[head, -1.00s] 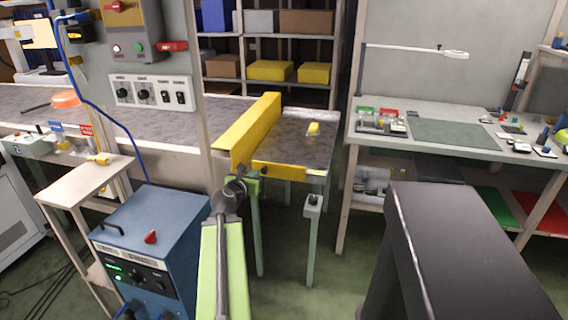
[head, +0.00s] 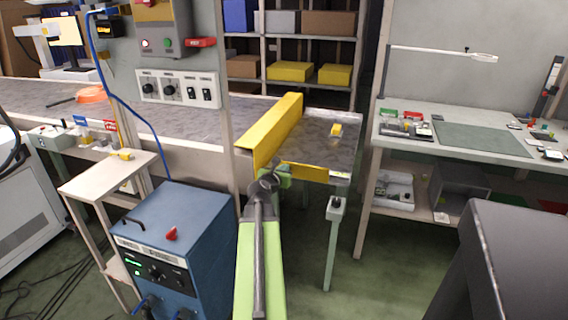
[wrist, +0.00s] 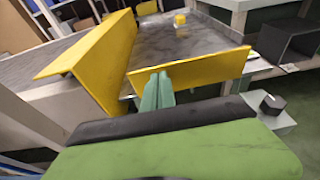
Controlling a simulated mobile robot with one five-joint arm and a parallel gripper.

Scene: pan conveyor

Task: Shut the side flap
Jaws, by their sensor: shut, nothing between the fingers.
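A long yellow flap (head: 272,130) stands tilted along the left side of the conveyor's end section. In the wrist view the long flap (wrist: 95,60) leans outward to the left. A shorter yellow panel (head: 306,172) stands across the near end; it also shows in the wrist view (wrist: 205,70). My gripper (head: 284,172) is at the near end, by the corner between the two yellow pieces. In the wrist view my gripper's green fingers (wrist: 157,88) are together and empty, in front of the short panel. Whether they touch it I cannot tell.
A small yellow block (head: 337,130) lies on the grey conveyor surface (head: 318,145). A post (head: 231,110) rises left of the long flap. A blue machine (head: 180,245) stands left of my arm. A workbench (head: 440,148) is at the right, with open floor before it.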

